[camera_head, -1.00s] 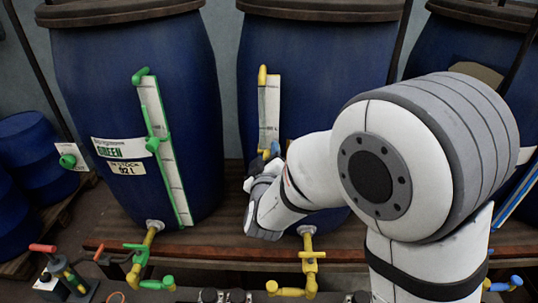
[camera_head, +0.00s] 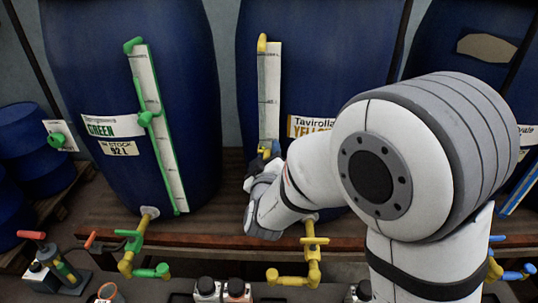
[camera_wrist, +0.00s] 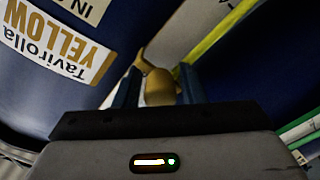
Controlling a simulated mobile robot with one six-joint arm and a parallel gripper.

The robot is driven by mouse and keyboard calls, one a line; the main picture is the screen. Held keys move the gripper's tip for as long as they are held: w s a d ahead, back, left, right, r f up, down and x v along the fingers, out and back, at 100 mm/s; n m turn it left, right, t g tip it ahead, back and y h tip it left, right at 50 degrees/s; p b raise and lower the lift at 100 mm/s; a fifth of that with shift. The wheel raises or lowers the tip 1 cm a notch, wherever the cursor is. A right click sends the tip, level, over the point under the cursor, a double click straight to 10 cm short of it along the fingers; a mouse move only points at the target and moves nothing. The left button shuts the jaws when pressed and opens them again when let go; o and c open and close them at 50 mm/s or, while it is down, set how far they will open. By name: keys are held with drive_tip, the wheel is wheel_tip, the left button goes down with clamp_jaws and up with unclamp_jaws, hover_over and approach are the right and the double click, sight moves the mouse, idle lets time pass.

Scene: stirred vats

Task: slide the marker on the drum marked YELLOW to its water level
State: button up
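The drum marked YELLOW (camera_head: 320,75) is the blue one in the middle of the head view. Its pale upright gauge strip (camera_head: 268,95) runs down from a yellow top fitting (camera_head: 262,43). The yellow marker (camera_head: 265,152) shows low on the visible strip, at my gripper (camera_head: 259,165). In the wrist view, the marker's knob (camera_wrist: 160,88) sits between the two blue fingers of my gripper (camera_wrist: 160,95), which close on its sides. My arm and gripper hide the lower strip. I cannot make out the water level.
The GREEN drum (camera_head: 95,70) stands to the left with a green-edged gauge and green marker (camera_head: 146,118). A yellow tap (camera_head: 314,242) sticks out below the YELLOW drum. Another blue drum (camera_head: 450,60) stands at the right, partly behind my arm. A wooden shelf (camera_head: 215,220) carries the drums.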

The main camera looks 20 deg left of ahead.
drive_tip(key=shift+o, duration=0.8)
drive_tip(key=b+v, duration=0.1)
drive_tip(key=v, duration=0.6)
drive_tip(key=shift+s, duration=0.4)
drive_tip(key=shift+d, duration=0.1)
